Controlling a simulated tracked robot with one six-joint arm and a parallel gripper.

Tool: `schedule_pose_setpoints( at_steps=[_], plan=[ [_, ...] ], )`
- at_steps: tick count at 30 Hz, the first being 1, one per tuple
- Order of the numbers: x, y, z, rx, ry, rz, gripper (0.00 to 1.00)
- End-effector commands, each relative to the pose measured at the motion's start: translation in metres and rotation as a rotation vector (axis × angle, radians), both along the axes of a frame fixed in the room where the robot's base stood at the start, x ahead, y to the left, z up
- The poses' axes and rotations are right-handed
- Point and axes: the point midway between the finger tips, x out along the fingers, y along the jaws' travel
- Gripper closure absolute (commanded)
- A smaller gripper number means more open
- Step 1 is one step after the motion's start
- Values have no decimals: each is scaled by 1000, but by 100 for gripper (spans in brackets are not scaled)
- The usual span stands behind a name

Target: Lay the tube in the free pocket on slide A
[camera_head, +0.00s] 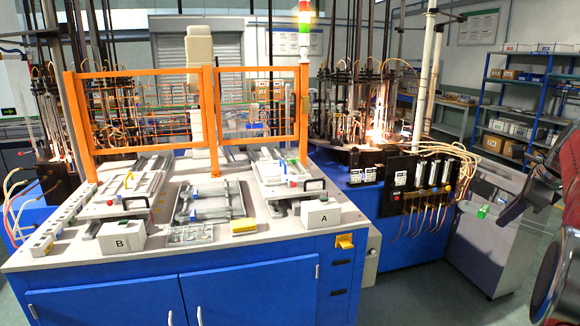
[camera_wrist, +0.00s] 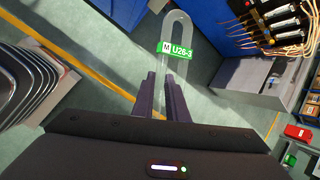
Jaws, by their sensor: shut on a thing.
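My gripper (camera_wrist: 166,100) is shut on a clear U-shaped glass tube (camera_wrist: 179,22) with a green and white label reading U26-3. Slide A (camera_head: 289,187) is a pale plate on the right of the bench, behind the block marked A (camera_head: 320,214). It bears a black handle and small coloured parts. Its pockets are too small to make out. The tube is far to the right of slide A.
An orange frame (camera_head: 212,125) stands behind the slides. Slide B (camera_head: 125,190) is at the left. A rack (camera_head: 210,203), a clear tray (camera_head: 190,234) and a yellow block (camera_head: 243,226) lie between them. A grey cabinet (camera_head: 490,245) and hosed panel stand right of the bench.

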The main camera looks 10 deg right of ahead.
Motion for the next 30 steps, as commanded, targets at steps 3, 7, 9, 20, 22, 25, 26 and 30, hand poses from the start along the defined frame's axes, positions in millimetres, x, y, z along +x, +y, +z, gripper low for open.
schedule_pose_setpoints(
  at_steps=[3, 7, 9, 20, 22, 25, 26, 30],
  plan=[
    [-1, -1, -2, 2, 0, 59, 100],
    [-4, 2, -6, 3, 0, 151, 100],
    [-5, 4, -10, 4, 2, 214, 100],
    [-7, 29, -49, 5, 2, 632, 100],
    [-5, 39, -59, 5, 2, 724, 100],
    [0, 55, -74, 6, 2, 861, 100],
    [2, 61, -79, 5, 2, 903, 100],
    [11, 90, -102, 6, 2, 1105, 100]
  ],
)
